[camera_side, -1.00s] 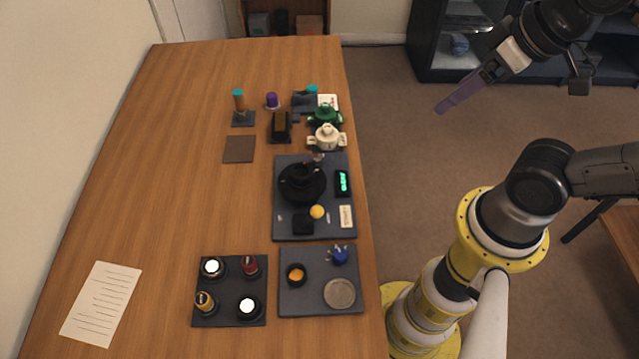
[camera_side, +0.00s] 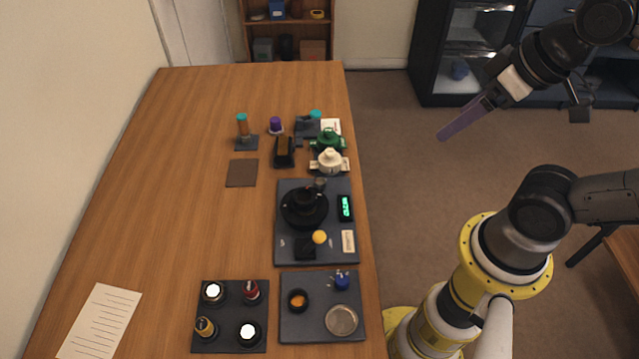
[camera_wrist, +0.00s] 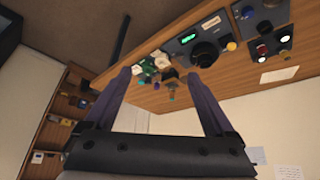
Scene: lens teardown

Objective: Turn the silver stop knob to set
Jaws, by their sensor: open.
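I cannot say for certain which part is the silver stop knob. A small grey knob-like part (camera_side: 320,184) stands at the back of the dark board (camera_side: 290,254), beside a large black round piece (camera_side: 304,206). A flat silver disc (camera_side: 341,320) lies on the front right mat (camera_side: 293,330). My gripper (camera_side: 440,137) hangs in the air to the right of the table, well away from both. In the wrist view my gripper (camera_wrist: 157,75) shows two purple fingers spread apart with nothing between them. The black round piece also shows small in the wrist view (camera_wrist: 205,54).
The dark board bears a green-lit display (camera_side: 345,208) and a yellow ball-shaped part (camera_side: 319,237). White (camera_side: 328,162) and green (camera_side: 327,140) pots stand behind it. A mat (camera_side: 228,319) with several round pieces lies front left. The left half of the table (camera_side: 165,210) is mostly clear.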

